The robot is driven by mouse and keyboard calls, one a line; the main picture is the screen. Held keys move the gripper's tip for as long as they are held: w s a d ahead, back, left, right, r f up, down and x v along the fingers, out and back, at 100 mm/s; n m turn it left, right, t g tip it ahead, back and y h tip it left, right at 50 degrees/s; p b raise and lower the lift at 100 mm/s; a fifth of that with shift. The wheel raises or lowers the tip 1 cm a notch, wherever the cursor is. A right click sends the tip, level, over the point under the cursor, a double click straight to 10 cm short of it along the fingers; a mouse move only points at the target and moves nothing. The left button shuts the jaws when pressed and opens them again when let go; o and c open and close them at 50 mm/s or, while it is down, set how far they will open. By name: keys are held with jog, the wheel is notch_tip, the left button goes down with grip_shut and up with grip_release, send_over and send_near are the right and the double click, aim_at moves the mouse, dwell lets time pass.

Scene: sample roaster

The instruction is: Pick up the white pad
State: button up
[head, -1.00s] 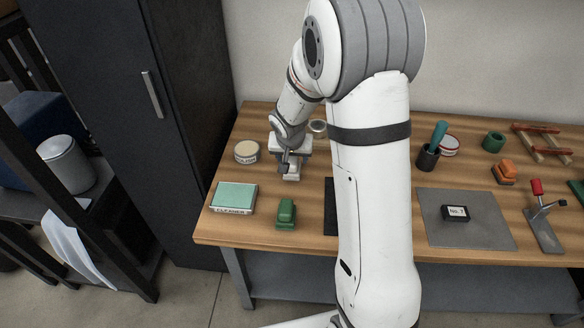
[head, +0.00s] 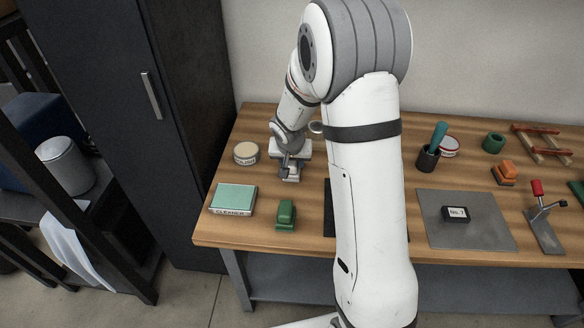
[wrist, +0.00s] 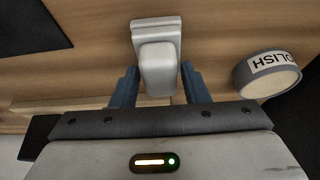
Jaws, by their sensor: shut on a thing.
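The white pad (wrist: 158,62) is a pale block with a raised grip on a flat base. In the wrist view its raised part sits between the two blue-grey fingers of my gripper (wrist: 156,88), which are shut on it. In the head view my gripper (head: 288,166) points down at the back left of the wooden bench, and the pad (head: 291,178) shows just below it, partly hidden. I cannot tell whether its base touches the bench.
A round polish tin (head: 246,153) stands close to the left of my gripper. A green pad (head: 286,214) and a cleaner box (head: 233,199) are in front. A grey mat (head: 470,232) with a black "No. 7" block (head: 455,213) lies right.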

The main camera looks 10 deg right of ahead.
notch_tip(320, 180, up, 10)
jog(key=shift+r+p, duration=0.1)
jog(key=shift+p, duration=0.9)
jog(key=o, duration=0.4)
jog(key=shift+c, duration=1.3)
